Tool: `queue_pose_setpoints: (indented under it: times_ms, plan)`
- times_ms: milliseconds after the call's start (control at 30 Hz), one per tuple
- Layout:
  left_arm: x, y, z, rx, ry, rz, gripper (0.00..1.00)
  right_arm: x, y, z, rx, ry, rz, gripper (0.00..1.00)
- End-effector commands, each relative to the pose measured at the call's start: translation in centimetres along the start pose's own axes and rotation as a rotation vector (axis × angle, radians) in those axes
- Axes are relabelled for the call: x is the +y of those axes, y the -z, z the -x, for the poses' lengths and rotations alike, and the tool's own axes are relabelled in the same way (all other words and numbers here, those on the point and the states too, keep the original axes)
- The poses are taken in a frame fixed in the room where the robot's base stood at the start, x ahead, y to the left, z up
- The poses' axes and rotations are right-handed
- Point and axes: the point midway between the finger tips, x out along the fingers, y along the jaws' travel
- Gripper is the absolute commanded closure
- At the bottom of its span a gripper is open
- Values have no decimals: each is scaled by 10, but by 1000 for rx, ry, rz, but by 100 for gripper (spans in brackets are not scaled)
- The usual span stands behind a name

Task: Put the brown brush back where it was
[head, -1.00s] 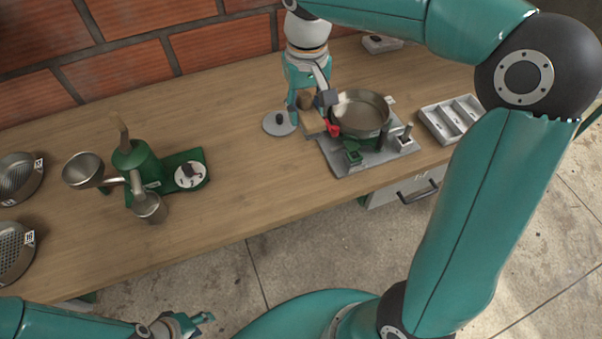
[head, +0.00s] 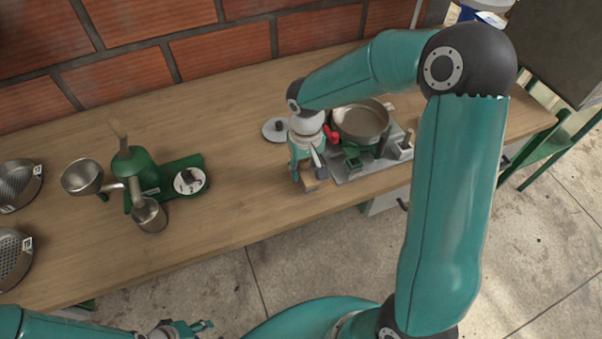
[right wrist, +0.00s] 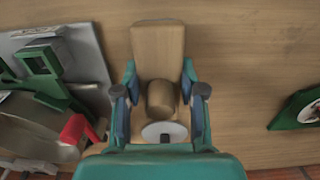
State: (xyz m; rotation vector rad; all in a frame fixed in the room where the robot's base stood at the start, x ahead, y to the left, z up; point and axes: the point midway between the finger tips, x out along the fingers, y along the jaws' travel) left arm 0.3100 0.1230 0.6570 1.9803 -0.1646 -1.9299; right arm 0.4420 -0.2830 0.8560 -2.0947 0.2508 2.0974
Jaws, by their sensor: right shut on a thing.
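The brown brush shows in the right wrist view (right wrist: 158,52) as a pale wooden block with a short round brown handle. My right gripper (right wrist: 160,93) is shut on it, with one finger on each side of the handle. In the head view, my right gripper (head: 308,178) is low over the table's front part, left of the pan unit, and the brush (head: 312,187) partly shows under it. I cannot tell whether the brush touches the table. My left gripper (head: 192,328) is at the bottom edge in the head view, away from the table; its jaws are unclear.
A pan (head: 361,122) on a grey-based green unit stands just right of my right gripper. A grey round lid (head: 274,131) lies behind it. A green pulper (head: 138,172) and sieves (head: 16,250) stand at the left. The table between pulper and right gripper is clear.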

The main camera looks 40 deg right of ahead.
Motion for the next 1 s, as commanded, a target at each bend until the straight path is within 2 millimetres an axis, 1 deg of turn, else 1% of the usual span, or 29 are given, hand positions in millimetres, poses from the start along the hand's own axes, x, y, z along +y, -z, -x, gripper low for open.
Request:
queue_pose_setpoints:
  times_ms: [33, 133, 400, 500, 533, 667, 1000]
  plan:
    - [0, 0, 0, 0, 0, 0, 60, 0, -1, -8, -4, 0, -1, 98]
    - [0, 0, 0, 0, 0, 0, 60, 0, 0, -17, -2, 1, 1, 98]
    - [0, 0, 0, 0, 0, 0, 60, -1, 0, -19, 1, 1, 1, 98]
    - [-1, 0, -3, 0, 0, 0, 60, -1, 0, -22, 1, 1, 1, 98]
    - [-1, 0, -2, 0, 0, 0, 60, -1, 0, -21, 1, 1, 1, 57]
    - [-1, 0, -2, 0, 0, 0, 60, -1, 0, -20, 0, 1, 2, 35]
    - [0, 0, 0, 0, 0, 0, 60, -1, 0, -19, 0, 1, 2, 35]
